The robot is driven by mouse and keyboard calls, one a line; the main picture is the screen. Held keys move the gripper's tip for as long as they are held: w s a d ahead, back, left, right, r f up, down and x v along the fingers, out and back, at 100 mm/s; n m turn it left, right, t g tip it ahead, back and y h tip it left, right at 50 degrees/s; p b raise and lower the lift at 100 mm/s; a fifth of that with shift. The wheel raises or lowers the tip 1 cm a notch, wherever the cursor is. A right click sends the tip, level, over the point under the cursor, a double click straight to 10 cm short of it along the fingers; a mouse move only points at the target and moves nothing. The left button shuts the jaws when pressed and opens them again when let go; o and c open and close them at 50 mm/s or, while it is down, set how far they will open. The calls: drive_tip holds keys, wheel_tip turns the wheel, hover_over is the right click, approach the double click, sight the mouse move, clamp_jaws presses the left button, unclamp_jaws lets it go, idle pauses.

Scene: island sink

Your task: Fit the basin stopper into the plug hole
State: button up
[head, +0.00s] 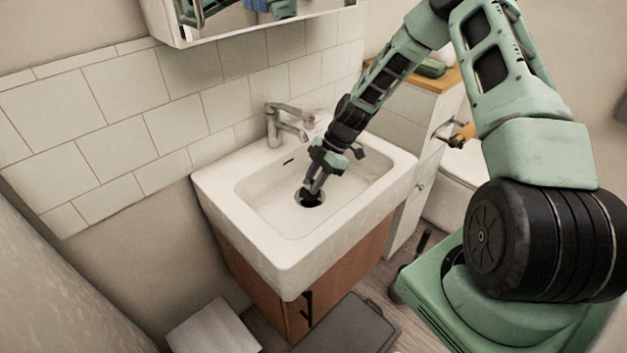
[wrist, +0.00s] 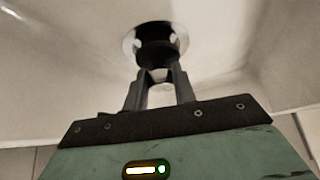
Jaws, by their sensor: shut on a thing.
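The white basin (head: 268,204) is set on a wooden cabinet under the tap. My gripper (head: 312,192) reaches down into it and is shut on the dark basin stopper (head: 309,196). In the wrist view, my gripper (wrist: 160,78) holds the dark stopper (wrist: 155,50) between its fingertips. The plug hole (wrist: 132,42) shows as a pale metal ring around the stopper in that view. The stopper is at the hole; I cannot tell how deep it sits, as the fingers and stopper hide most of the opening.
The tap (head: 284,124) stands at the basin's back edge, left of my arm. A mirror cabinet (head: 240,18) hangs above. A wooden-topped cabinet (head: 440,80) and a toilet (head: 452,190) are to the right. The front of the basin floor is clear.

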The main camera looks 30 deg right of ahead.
drive_tip(key=shift+f+b, duration=0.75)
drive_tip(key=shift+f, duration=0.3)
drive_tip(key=o, duration=1.1)
drive_tip(key=shift+r, duration=0.1)
drive_tip(key=v, duration=1.7)
drive_tip(key=shift+d+r+b, duration=0.1)
drive_tip(key=shift+d+b, duration=0.05)
drive_tip(key=shift+b, duration=0.25)
